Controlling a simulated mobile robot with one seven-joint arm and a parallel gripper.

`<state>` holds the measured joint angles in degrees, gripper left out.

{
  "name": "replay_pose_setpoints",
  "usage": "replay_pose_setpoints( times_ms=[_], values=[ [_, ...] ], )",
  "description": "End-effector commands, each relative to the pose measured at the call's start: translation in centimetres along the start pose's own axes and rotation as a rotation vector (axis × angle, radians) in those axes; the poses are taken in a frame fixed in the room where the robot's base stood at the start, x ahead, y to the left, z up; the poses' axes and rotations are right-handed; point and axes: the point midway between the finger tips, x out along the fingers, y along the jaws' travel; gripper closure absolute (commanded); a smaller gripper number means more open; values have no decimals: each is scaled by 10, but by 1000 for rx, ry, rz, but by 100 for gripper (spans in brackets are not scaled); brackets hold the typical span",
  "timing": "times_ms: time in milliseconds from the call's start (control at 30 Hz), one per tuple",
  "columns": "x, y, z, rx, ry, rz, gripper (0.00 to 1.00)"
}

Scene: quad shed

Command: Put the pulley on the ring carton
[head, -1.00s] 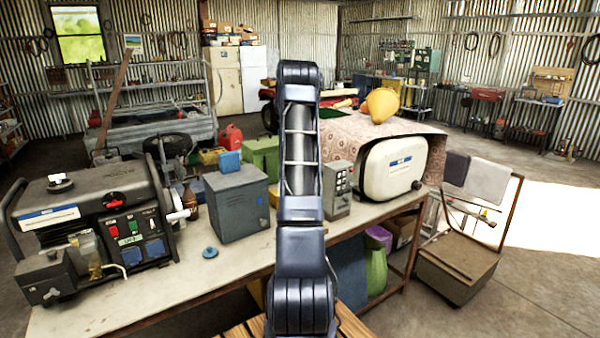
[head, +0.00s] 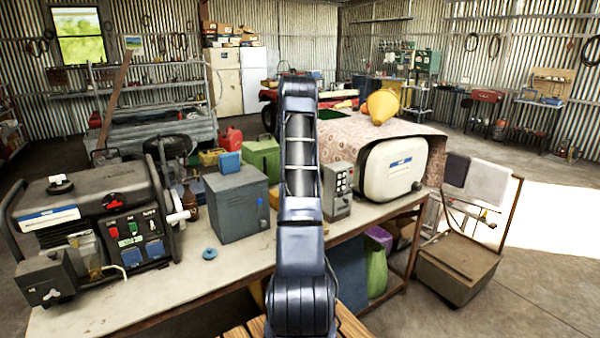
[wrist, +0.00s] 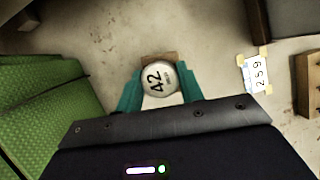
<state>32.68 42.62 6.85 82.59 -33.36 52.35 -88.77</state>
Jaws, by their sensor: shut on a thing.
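In the wrist view my gripper (wrist: 159,92) has two teal fingers, shut on a round piece with a pale face marked 42 (wrist: 158,78). This looks like the pulley, though only its face shows. A small brown patch shows just beyond its far edge; I cannot tell what it belongs to or whether they touch. A brown box-like thing (wrist: 308,85) at the right edge of the wrist view may be the ring carton, but I cannot confirm it. In the head view my arm hides the gripper and what it holds.
The bench (head: 150,300) carries a generator (head: 100,220), a grey metal box (head: 237,205), a switch box (head: 338,190) and a white container (head: 392,170).

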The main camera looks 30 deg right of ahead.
Motion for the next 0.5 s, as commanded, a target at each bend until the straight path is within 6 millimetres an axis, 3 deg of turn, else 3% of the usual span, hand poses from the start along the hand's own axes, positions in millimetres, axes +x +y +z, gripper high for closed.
replay_pose_setpoints(
  times_ms=[400, 433, 500],
  values=[
    [6, 0, -2, 0, -1, 1, 86],
    [6, 0, -2, 0, -1, 1, 59],
    [5, 0, -2, 0, -1, 1, 45]
  ],
)
